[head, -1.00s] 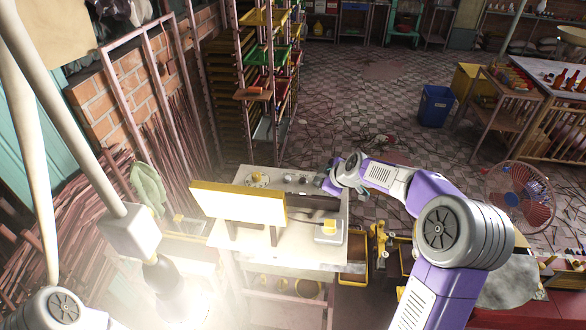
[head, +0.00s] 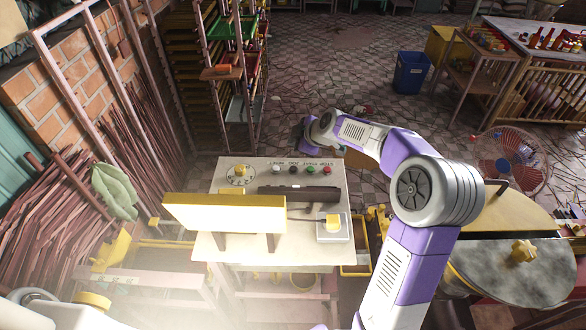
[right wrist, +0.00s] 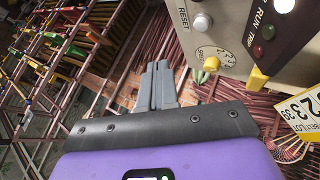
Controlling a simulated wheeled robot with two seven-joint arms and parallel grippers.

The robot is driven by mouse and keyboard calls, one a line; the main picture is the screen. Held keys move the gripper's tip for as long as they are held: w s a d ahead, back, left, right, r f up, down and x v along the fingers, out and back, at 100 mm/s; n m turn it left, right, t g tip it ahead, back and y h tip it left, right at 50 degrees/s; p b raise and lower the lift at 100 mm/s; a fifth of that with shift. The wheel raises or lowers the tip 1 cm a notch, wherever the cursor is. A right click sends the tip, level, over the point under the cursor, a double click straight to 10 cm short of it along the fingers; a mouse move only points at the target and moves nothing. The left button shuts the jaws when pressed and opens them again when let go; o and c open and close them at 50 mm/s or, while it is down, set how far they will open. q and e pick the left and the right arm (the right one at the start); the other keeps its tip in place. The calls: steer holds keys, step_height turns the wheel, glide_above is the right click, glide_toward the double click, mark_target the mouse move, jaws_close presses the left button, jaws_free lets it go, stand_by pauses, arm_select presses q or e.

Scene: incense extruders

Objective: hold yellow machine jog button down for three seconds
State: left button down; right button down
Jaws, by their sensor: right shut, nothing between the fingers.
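The machine (head: 215,248) has a cream sloping panel with a yellow rotary knob on a dial and a row of white, black, green and red buttons. My left gripper is out of view.
A yellow upright plate (head: 225,213) stands at the panel's front left. Red stick bundles (head: 60,220) and a rack (head: 235,60) are at the left. A round table (head: 500,260) and a fan (head: 508,160) are at the right. The floor behind is mostly clear.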

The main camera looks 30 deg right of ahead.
steer(key=b, duration=0.5)
glide_above(295, 170)
step_height(295, 170, down, 8)
steer(key=shift+r, duration=0.2)
steer(key=shift+f+b, duration=0.25)
steer(key=shift+b, duration=0.35)
steer(key=shift+f, duration=0.1)
stand_by(1.0)
steer(key=shift+f+b, duration=0.35)
steer(key=shift+b, duration=0.45)
steer(key=shift+f+b, duration=0.55)
steer(key=shift+b, duration=0.15)
stand_by(3.7)
